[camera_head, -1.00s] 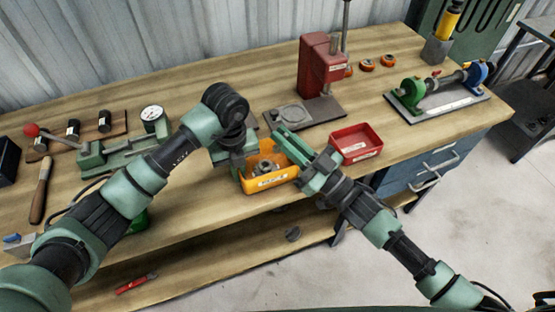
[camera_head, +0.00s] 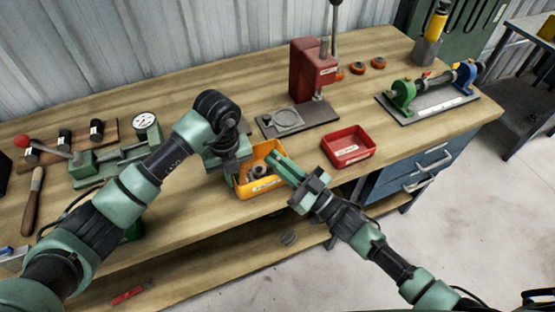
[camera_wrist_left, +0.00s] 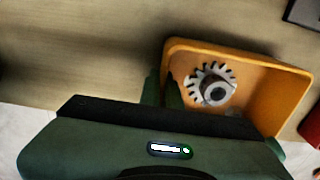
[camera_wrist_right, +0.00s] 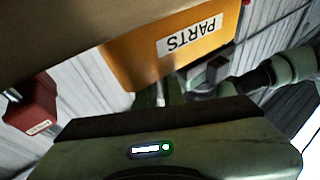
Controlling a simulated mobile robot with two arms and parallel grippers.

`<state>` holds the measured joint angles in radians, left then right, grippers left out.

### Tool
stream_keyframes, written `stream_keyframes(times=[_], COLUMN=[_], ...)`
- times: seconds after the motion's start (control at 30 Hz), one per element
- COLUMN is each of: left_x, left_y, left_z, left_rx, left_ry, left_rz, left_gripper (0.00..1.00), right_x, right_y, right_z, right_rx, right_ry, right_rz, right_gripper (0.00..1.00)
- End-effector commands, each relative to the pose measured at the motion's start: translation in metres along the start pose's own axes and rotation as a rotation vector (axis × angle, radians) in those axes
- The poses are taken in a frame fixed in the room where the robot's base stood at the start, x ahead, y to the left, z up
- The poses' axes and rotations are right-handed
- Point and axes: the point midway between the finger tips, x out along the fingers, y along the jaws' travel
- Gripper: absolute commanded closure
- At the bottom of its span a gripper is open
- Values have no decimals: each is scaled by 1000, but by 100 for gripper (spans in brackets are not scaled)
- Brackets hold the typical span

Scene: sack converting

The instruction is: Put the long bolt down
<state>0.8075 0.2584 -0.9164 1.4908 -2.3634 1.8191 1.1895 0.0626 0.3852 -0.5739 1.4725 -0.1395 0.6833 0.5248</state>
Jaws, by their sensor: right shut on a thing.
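My right gripper (camera_head: 272,156) reaches in from the right, its fingertips at the right part of the orange parts bin (camera_head: 262,188). In the right wrist view it is shut on a thin pale shaft (camera_wrist_right: 160,92), apparently the long bolt, mostly hidden by the fingers. The bin, labelled PARTS, fills the top of that view (camera_wrist_right: 155,65). My left gripper (camera_head: 228,168) points down at the bin's left side. In the left wrist view its fingers (camera_wrist_left: 162,90) are by the bin's left wall; their opening is unclear. A toothed metal gear (camera_wrist_left: 212,88) lies in the bin.
A red tray (camera_head: 348,146) stands right of the bin. A red press (camera_head: 312,75) stands behind, and a dial-gauge fixture (camera_head: 115,158) to the left. A roller fixture (camera_head: 425,95) is at the far right. Bare bench lies between the press and left fixture.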

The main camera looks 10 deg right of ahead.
Motion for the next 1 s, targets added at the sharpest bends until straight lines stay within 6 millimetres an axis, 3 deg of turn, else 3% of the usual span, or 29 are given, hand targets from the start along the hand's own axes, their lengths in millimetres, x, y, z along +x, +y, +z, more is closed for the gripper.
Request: stream_keyframes(times=[0.27,0.3,0.37,0.83,1.0], left_x=[-1,-1,-1,-1,-1], left_y=[-1,-1,-1,-1,0], left_z=[0,0,0,1,1], left_rx=[2,3,3,3,2], left_ry=[-1,-1,-1,-2,-2], left_rz=[-3,-4,-4,-4,-3], left_gripper=[100,100,100,100,100], right_x=[-5,-5,-6,-7,-5], right_y=[0,-1,-1,1,1], right_z=[11,12,13,14,2], right_rx=[5,5,6,6,6], right_ry=[-15,-17,-20,-22,-23], right_rz=[3,3,4,7,8], right_gripper=[100,85,69,69,69])
